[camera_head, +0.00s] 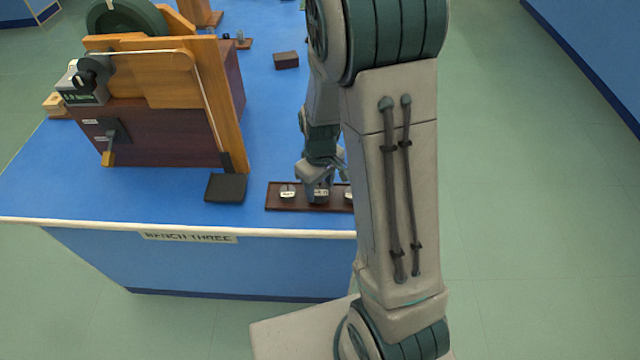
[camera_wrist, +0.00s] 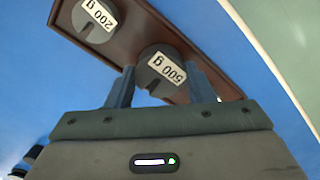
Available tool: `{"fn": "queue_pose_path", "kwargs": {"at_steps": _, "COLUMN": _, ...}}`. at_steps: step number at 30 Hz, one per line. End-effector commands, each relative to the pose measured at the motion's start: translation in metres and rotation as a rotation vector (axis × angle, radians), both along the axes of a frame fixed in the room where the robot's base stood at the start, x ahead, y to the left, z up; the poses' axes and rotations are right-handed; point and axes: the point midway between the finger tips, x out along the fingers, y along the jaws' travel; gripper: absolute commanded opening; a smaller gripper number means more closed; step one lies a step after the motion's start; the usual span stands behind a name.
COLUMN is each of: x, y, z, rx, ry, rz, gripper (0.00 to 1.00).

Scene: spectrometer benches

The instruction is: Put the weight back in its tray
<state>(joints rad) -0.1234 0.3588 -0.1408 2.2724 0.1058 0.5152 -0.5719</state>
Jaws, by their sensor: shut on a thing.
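My gripper (camera_head: 317,178) points down at the brown tray (camera_head: 274,199) near the bench's front edge. In the wrist view its two fingers (camera_wrist: 164,84) stand on either side of a grey round weight (camera_wrist: 152,58) labelled 500 g, and are shut on it. The weight is over or in the tray, which also shows in the wrist view (camera_wrist: 133,20); I cannot tell whether it touches the tray's floor. A grey 200 g weight (camera_wrist: 88,27) sits in the tray beside it. In the head view another labelled weight (camera_head: 348,193) is partly hidden by my arm.
A flat dark pad (camera_head: 226,188) lies left of the tray. A large wooden instrument (camera_head: 165,125) stands behind it. A small brown block (camera_head: 286,60) lies farther back. The blue bench top (camera_head: 270,130) between them is clear.

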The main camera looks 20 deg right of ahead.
Motion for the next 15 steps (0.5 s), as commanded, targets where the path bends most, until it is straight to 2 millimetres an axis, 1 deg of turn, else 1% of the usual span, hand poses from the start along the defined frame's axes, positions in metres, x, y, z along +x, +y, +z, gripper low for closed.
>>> {"fn": "queue_pose_path", "kwargs": {"at_steps": 4, "x": 0.0004, "y": 0.0000, "z": -0.0047, "rx": 0.000, "ry": -0.001, "rz": 0.000, "gripper": 0.03}}
{"fn": "queue_pose_path", "kwargs": {"at_steps": 5, "x": 0.0000, "y": 0.0000, "z": -0.0040, "rx": 0.000, "ry": 0.000, "rz": 0.000, "gripper": 0.54}}
{"fn": "queue_pose_path", "kwargs": {"at_steps": 6, "x": 0.0000, "y": 0.0000, "z": -0.0034, "rx": 0.000, "ry": 0.000, "rz": 0.000, "gripper": 0.65}}
{"fn": "queue_pose_path", "kwargs": {"at_steps": 7, "x": -0.0001, "y": 0.0000, "z": -0.0034, "rx": 0.000, "ry": 0.000, "rz": 0.000, "gripper": 0.70}}
{"fn": "queue_pose_path", "kwargs": {"at_steps": 15, "x": -0.0001, "y": 0.0000, "z": -0.0029, "rx": 0.000, "ry": 0.000, "rz": 0.000, "gripper": 0.70}}
